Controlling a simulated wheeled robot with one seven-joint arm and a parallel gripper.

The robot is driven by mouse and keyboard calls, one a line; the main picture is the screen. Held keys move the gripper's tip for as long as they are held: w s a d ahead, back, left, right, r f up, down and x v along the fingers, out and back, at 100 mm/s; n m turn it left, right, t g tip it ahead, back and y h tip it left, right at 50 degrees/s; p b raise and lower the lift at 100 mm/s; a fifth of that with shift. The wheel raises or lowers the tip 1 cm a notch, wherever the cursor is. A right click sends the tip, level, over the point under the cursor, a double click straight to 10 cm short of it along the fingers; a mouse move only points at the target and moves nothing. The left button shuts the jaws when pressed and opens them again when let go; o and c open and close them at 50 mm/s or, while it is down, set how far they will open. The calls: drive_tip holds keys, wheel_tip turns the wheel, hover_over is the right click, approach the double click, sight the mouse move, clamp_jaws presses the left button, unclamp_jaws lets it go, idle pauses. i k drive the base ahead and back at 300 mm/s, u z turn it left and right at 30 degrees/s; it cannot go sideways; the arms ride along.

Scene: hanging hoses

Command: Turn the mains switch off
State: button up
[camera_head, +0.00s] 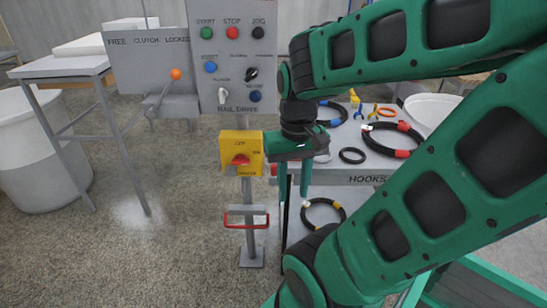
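The mains switch is a yellow box (236,172) on a grey post, lettered OFF at the top and ON at the right. Its red handle (240,159) sits in the middle and looks roughly horizontal. My gripper (293,190) hangs just right of the box, with its fingers pointing down and apart. Nothing shows between them. The gripper is not seen to grip the handle, and whether it touches the box edge is unclear.
A grey control panel (214,80) with buttons stands above the switch. A clutch lever with an orange knob (175,74) is at left. A red bar (246,226) juts from the post below. A hooks table (345,165) with hoses lies behind my arm.

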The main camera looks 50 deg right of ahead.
sight(240, 159)
drive_tip(key=u, duration=0.55)
drive_tip(key=k, duration=0.9)
drive_tip(key=z, duration=0.9)
drive_tip(key=i, duration=1)
